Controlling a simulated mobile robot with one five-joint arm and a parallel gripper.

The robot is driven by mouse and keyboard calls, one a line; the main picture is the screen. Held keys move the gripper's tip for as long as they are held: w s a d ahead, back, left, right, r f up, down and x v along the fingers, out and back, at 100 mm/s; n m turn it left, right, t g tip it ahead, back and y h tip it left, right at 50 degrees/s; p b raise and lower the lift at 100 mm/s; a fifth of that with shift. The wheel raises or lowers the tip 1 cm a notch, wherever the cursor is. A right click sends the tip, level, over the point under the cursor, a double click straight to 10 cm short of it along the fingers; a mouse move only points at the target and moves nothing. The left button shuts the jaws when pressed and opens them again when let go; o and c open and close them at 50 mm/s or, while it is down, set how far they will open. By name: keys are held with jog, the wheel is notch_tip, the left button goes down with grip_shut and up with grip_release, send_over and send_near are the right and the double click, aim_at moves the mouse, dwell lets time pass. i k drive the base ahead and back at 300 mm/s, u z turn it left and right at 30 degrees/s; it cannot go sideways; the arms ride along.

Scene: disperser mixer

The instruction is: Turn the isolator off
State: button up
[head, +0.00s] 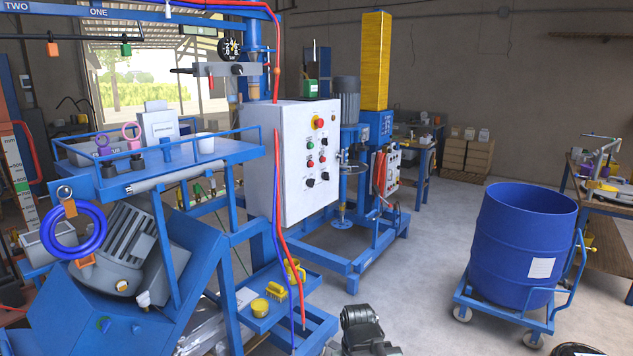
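A white control cabinet (268,160) stands left of centre on a blue frame. Its front panel carries a red knob on a yellow plate (318,122) near the top, with red, green and black buttons and knobs below. No label reading isolator is legible, so I cannot tell for sure which control it is. The knob's turned position is too small to read. A dark grey jointed part (365,332) at the bottom centre looks like my arm, well below and apart from the cabinet. I see no gripper fingers.
A blue drum (522,240) stands on a wheeled blue trolley at right. A blue bench frame with a grey motor (112,245) fills the left front. Grey floor (420,270) is open between cabinet and drum.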

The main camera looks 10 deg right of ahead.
aim_at(310, 183)
jog(key=u, duration=0.35)
jog(key=k, duration=0.25)
jog(key=z, duration=0.6)
jog(key=i, duration=0.95)
jog(key=u, duration=0.55)
jog(key=i, duration=0.85)
jog(key=u, duration=0.85)
